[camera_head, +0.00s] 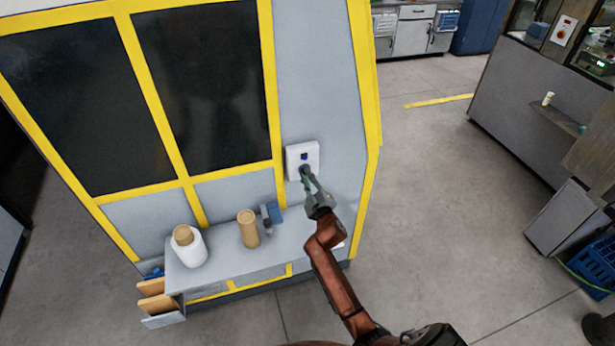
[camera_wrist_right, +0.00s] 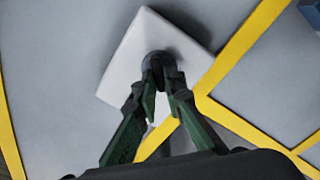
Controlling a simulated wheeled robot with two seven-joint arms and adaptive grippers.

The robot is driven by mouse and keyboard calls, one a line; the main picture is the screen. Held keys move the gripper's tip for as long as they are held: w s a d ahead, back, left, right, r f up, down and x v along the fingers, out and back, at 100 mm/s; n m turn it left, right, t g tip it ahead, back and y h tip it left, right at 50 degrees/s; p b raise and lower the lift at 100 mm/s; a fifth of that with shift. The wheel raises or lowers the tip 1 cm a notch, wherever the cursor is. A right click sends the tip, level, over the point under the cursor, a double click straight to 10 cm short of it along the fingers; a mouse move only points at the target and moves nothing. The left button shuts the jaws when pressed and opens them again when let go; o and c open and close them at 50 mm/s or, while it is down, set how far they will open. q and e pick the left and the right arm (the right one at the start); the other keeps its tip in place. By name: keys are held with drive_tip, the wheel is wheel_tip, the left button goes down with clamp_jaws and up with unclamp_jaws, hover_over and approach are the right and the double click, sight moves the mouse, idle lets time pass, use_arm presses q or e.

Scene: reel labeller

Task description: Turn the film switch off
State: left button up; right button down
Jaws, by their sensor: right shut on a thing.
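The film switch is a white square box (camera_head: 292,163) on the grey, yellow-framed machine panel. It has a small blue mark (camera_head: 304,156) and a dark round knob (camera_head: 304,170). My right gripper (camera_head: 306,175) reaches it from below right, its fingers at the knob. In the right wrist view the white box (camera_wrist_right: 130,62) fills the upper middle, and my right gripper (camera_wrist_right: 162,70) is shut on the dark knob (camera_wrist_right: 155,59). The fingertips cover much of the knob, so its exact angle is hard to tell. My left gripper is not in view.
A grey shelf (camera_head: 215,270) below the switch holds a white roll (camera_head: 192,252), a cardboard tube (camera_head: 249,232) and a small blue item (camera_head: 274,212). Another machine (camera_head: 520,110) stands at right, with a blue crate (camera_head: 598,262) near it. The floor between is clear.

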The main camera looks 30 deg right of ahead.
drive_tip(key=shift+a+f+n, duration=0.1)
drive_tip(key=shift+n, duration=1.9)
drive_tip(key=shift+f+n, duration=0.1)
drive_tip(key=shift+n, duration=2.2)
drive_tip(key=c, duration=2)
unclamp_jaws()
